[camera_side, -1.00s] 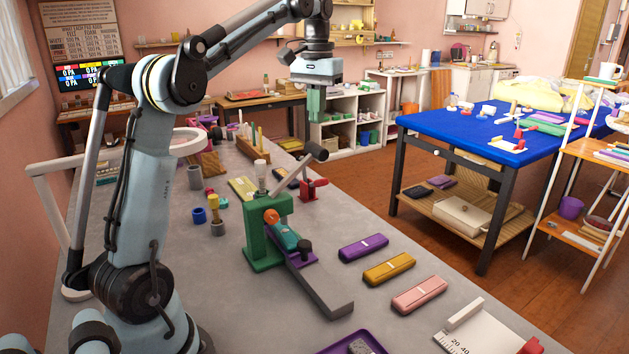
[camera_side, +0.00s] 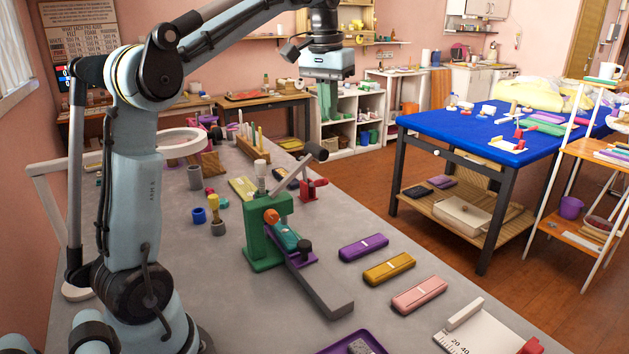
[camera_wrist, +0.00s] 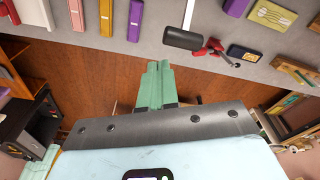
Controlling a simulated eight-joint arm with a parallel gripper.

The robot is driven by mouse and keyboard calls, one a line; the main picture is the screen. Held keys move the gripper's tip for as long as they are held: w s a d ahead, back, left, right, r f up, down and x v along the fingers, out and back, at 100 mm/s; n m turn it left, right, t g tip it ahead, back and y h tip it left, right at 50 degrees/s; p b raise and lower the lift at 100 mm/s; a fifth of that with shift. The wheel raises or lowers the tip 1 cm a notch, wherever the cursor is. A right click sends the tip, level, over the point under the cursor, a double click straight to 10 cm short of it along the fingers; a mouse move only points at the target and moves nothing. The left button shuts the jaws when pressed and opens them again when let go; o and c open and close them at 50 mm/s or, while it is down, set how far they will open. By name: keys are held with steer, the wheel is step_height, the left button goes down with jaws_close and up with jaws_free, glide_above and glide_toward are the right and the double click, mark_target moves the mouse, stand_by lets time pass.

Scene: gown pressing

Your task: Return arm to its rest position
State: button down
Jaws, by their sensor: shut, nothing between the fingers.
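My gripper (camera_side: 327,103) hangs above the far right edge of the grey bench in the side view, its green fingers pointing down. In the wrist view the gripper (camera_wrist: 158,68) shows its two green fingers pressed together with nothing between them. It is clear of the bench and touches nothing I can see. The green press (camera_side: 268,232) stands on the bench nearer the camera, with its dark lever handle (camera_side: 316,151) raised below the gripper. The lever handle also shows in the wrist view (camera_wrist: 184,40).
Purple (camera_side: 363,247), yellow (camera_side: 389,269) and pink (camera_side: 419,294) bars lie along the bench (camera_side: 300,335) edge. A red clamp (camera_side: 313,189) sits behind the press. A blue-topped table (camera_side: 470,135) stands to the right, with open floor (camera_side: 365,180) between.

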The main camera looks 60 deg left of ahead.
steer(key=s+d+f+m+t, duration=0.2)
steer(key=s+d+f, duration=0.3)
steer(key=d+f, duration=0.3)
steer(key=s+d+f+m+t, duration=0.3)
steer(key=s+d+f, duration=0.3)
steer(key=d+f, duration=0.2)
steer(key=shift+f+t+h, duration=0.3)
steer(key=shift+f+t, duration=0.2)
steer(key=shift+f, duration=0.45)
